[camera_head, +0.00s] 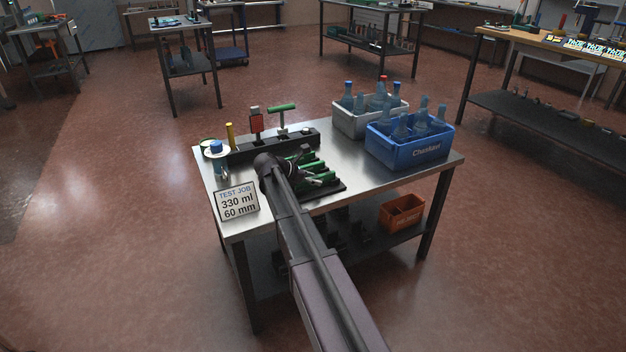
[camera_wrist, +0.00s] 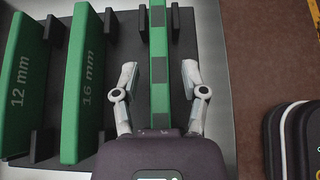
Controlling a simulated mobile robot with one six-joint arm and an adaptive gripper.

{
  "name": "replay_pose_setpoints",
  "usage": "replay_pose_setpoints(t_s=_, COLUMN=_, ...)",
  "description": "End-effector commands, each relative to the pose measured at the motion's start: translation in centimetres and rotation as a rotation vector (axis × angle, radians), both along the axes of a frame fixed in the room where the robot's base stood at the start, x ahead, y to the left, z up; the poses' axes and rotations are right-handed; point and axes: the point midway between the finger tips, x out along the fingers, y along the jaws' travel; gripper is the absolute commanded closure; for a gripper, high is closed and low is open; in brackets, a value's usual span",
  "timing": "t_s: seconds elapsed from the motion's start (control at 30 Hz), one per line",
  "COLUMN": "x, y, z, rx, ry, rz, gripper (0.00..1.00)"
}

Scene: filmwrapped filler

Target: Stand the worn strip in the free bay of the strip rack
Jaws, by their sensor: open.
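My gripper (camera_wrist: 160,70) is open above the strip rack. Its two pale fingers stand apart on either side of a narrow green strip with dark patches (camera_wrist: 158,45), without visibly touching it. I cannot tell whether this is the worn strip; its near end is hidden by my gripper's body. To its left in the wrist view, a green strip marked 16 mm (camera_wrist: 88,85) and one marked 12 mm (camera_wrist: 22,80) sit between black holders. The black strip rack (camera_wrist: 122,42) carries them. In the head view, the green strips (camera_head: 311,158) are partly hidden by my arm.
On the steel table (camera_head: 375,178) stand a blue crate (camera_head: 410,152) and a grey crate (camera_head: 350,122) of bottles. A black block behind holds a red tool (camera_head: 256,121) and a green T-handle (camera_head: 283,108). A "TEST JOB" sign (camera_head: 237,201) stands front left.

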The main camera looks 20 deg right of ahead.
Motion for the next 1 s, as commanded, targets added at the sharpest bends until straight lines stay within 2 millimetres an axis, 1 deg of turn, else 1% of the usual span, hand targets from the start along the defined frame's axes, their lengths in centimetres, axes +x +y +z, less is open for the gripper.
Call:
replay_pose_setpoints(t_s=0.3, x=0.0, y=0.1, z=0.5, rx=0.0, ry=0.0, rz=0.0, gripper=0.44)
replay_pose_setpoints(t_s=0.47, x=-0.1, y=1.3, z=1.3, rx=0.0, ry=0.0, rz=0.0, gripper=0.44)
replay_pose_setpoints(t_s=1.0, x=-0.3, y=7.8, z=5.6, rx=0.0, ry=0.001, rz=0.002, gripper=0.44)
